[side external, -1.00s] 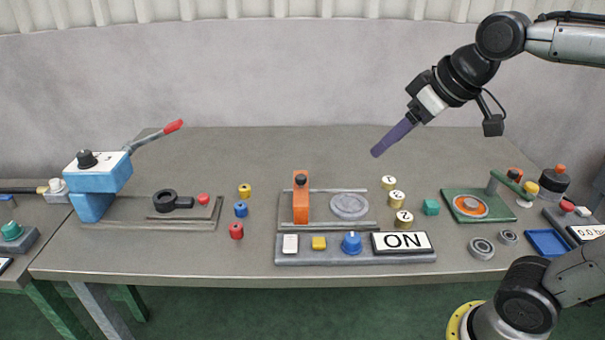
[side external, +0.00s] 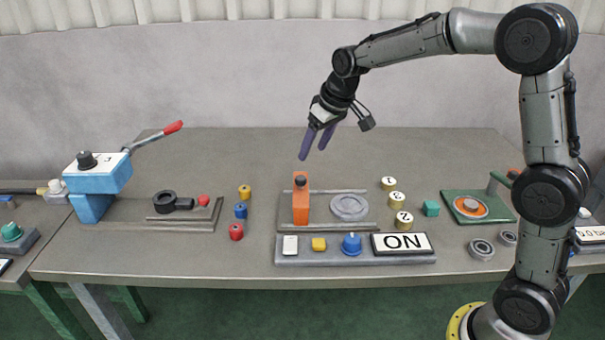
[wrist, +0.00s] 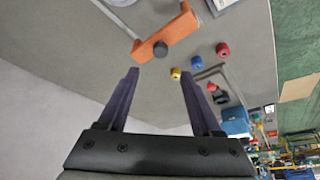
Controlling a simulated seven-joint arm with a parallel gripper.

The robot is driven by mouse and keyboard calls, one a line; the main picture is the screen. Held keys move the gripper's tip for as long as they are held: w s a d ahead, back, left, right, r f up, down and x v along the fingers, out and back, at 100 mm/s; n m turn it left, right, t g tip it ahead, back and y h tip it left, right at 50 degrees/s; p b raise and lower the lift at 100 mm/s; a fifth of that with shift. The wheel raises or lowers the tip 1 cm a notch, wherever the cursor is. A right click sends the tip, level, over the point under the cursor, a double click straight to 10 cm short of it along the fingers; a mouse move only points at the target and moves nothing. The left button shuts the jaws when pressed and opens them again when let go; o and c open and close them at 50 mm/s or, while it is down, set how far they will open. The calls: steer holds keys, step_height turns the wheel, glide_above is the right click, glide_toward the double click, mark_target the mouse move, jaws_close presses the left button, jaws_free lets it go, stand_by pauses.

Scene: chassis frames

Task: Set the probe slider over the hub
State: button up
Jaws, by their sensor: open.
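The orange probe slider (side external: 301,203), with a black knob on top, stands upright at the left part of its rail base. It also shows in the wrist view (wrist: 171,36), ahead of my fingers. The hub, a round grey disc (side external: 349,206), lies on the same base to the right of the slider. The slider is beside the disc, not over it. My gripper (side external: 315,155) is open and empty, with its purple fingers in the air above and behind the slider. In the wrist view my two fingers (wrist: 157,88) are spread apart with nothing between them.
In front of the rail is a panel (side external: 300,260) with buttons, a blue knob and an ON sign. Small coloured cylinders (side external: 241,210) stand left, numbered yellow ones (side external: 396,199) right. A blue lever press (side external: 95,185) stands far left. The table behind the rail is clear.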

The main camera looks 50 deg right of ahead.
mark_target(301, 177)
steer(key=x, duration=1)
steer(key=shift+f, duration=0.15)
jaws_close()
stand_by(1.0)
